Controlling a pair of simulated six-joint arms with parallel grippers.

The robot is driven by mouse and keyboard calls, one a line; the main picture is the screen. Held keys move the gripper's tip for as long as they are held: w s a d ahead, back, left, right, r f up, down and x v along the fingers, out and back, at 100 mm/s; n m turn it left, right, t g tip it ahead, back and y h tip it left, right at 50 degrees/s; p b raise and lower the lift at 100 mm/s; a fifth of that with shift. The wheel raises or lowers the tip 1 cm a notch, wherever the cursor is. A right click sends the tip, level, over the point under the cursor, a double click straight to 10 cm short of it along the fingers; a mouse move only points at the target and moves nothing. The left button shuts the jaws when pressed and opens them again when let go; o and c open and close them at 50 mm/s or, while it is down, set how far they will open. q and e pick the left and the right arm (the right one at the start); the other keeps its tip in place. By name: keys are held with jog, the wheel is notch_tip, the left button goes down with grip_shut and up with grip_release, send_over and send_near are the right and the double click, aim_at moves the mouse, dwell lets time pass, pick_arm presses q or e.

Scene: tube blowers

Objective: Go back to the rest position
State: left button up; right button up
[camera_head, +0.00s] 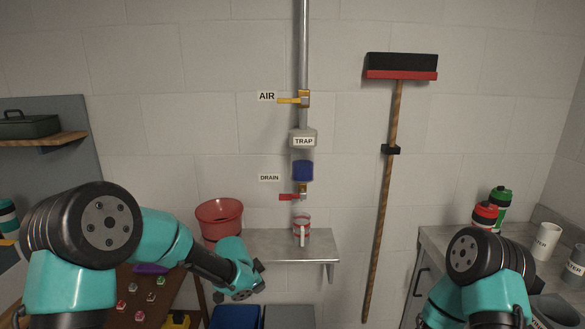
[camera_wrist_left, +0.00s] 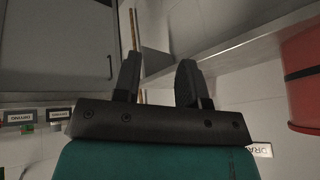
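My left gripper (camera_head: 259,280) is in front of the wall shelf, low and left of centre in the head view. In the left wrist view its two dark fingers (camera_wrist_left: 158,72) stand apart with nothing between them. My right arm shows at the lower right of the head view, but its gripper is out of the picture.
A metal shelf (camera_head: 322,243) holds a red bucket (camera_head: 219,222) and a clear cup with red markings (camera_head: 302,231) under the drain valve (camera_head: 292,197). A broom (camera_head: 389,200) hangs on the wall. A counter (camera_head: 440,240) with bottles and cups stands at right.

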pick_arm(q)
jog(key=s+a+f+n+g+h, duration=0.1)
jog(key=s+a+f+n, duration=0.2)
jog(key=s+f, duration=0.4)
jog(key=s+a+f+n+g+h, duration=0.1)
jog(key=s+a+f+n+g, duration=0.15)
jog(key=s+f, duration=0.5)
jog(key=s+a+f+n, duration=0.2)
jog(key=s+f+n, duration=0.2)
jog(key=s, duration=0.4)
jog(key=s+a+f+n+y, duration=0.1)
jog(key=s+a+f+n, duration=0.2)
jog(key=s+f, duration=0.3)
jog(key=s+n, duration=0.1)
jog(key=s, duration=0.1)
jog(key=shift+s+a+f, duration=0.15)
jog(key=shift+s+a, duration=0.15)
jog(key=shift+s, duration=0.1)
